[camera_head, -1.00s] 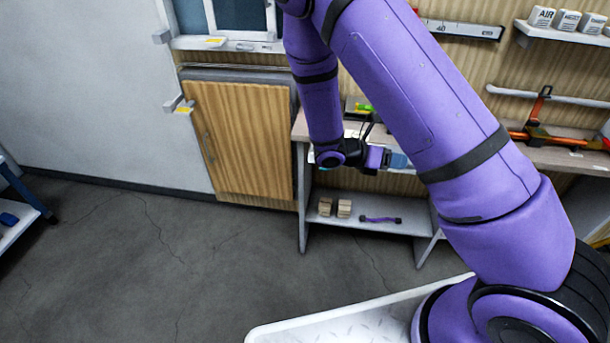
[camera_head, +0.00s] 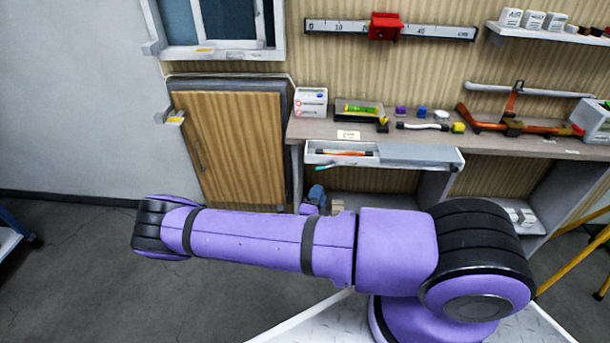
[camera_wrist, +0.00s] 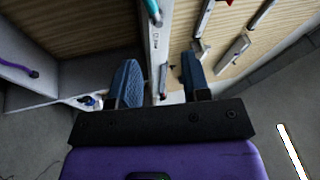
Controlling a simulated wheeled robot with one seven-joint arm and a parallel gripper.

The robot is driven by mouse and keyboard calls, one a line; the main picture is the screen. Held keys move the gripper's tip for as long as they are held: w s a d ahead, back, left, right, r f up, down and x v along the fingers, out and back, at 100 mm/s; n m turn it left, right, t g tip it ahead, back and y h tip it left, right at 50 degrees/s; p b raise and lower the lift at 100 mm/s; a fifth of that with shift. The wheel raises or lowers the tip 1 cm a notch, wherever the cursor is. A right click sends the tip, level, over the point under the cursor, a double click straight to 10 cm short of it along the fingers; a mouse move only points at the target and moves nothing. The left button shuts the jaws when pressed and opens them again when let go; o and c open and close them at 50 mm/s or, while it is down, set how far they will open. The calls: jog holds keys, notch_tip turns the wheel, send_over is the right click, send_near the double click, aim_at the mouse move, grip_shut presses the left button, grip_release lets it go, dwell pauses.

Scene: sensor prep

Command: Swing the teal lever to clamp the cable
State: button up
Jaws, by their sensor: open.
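The teal lever (camera_head: 322,167) is at the left of the white shelf unit's front edge, below a cable (camera_head: 345,152) that looks orange with dark ends. The cable lies in a white channel (camera_head: 313,158). In the wrist view a teal piece (camera_wrist: 153,12), likely the lever, shows at the top edge, beyond my fingertips. My gripper (camera_wrist: 162,80) is open, with nothing between its two blue fingers. In the head view, a blue finger (camera_head: 317,195) of it shows below the lever, apart from it; my arm hides the rest.
The bench top (camera_head: 300,128) holds a white box (camera_head: 311,102), a tray with a green-yellow piece (camera_head: 360,110), and small parts. A grey panel (camera_head: 420,153) is right of the channel. A wooden cabinet door (camera_head: 235,145) stands left. A purple cable (camera_wrist: 18,67) lies on a lower shelf.

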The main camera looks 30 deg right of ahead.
aim_at(325, 167)
jog(key=w+d+r+n+t+y, duration=0.1)
jog(key=w+d+n+t, duration=0.1)
jog(key=w+d, duration=0.3)
jog(key=w, duration=0.3)
jog(key=shift+d+n+y, duration=0.3)
jog(key=shift+d, duration=0.1)
jog(key=shift+w, duration=0.1)
jog(key=shift+c, duration=0.3)
jog(key=shift+r, duration=0.1)
grip_shut()
